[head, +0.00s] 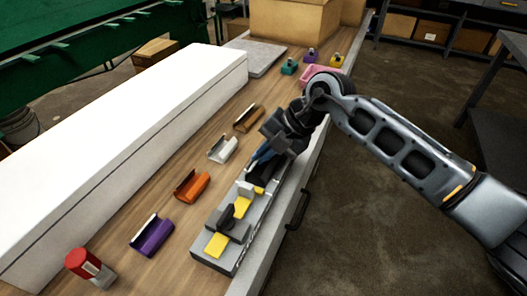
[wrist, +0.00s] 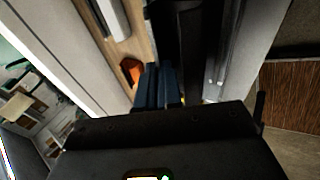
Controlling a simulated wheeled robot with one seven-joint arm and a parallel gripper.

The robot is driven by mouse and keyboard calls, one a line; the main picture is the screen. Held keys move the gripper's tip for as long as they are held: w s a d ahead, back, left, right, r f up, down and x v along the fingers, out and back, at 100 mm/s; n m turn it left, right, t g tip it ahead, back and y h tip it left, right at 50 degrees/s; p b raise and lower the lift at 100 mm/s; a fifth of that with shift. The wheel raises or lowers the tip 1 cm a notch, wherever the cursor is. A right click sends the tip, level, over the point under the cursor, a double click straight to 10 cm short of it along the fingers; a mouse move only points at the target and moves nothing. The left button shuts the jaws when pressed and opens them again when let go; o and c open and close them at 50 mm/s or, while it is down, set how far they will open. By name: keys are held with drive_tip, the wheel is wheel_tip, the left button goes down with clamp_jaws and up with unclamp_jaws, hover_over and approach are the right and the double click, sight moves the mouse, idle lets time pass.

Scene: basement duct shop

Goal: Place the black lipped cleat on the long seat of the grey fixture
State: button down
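The grey fixture (head: 207,248) sits along the right edge of the bench in the head view, with yellow patches and a dark upright block on its near part. The black lipped cleat (head: 264,173) is at the fixture's far end, under my gripper (head: 262,156). It also shows as a long dark strip in the wrist view (wrist: 185,35). My gripper's blue fingers (wrist: 168,88) appear closed on one edge of the cleat. Whether the cleat rests fully on the long seat is hidden by the fingers and wrist.
Purple (head: 152,236), orange (head: 192,186), white (head: 222,149) and brown (head: 249,118) channel pieces lie left of the fixture. A long white box (head: 120,150) fills the left side. Small coloured parts and a pink piece (head: 318,75) lie farther back.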

drive_tip(key=c, duration=1.3)
unclamp_jaws()
drive_tip(key=shift+f, duration=0.1)
drive_tip(key=v, duration=1.2)
drive_tip(key=shift+b, duration=0.35)
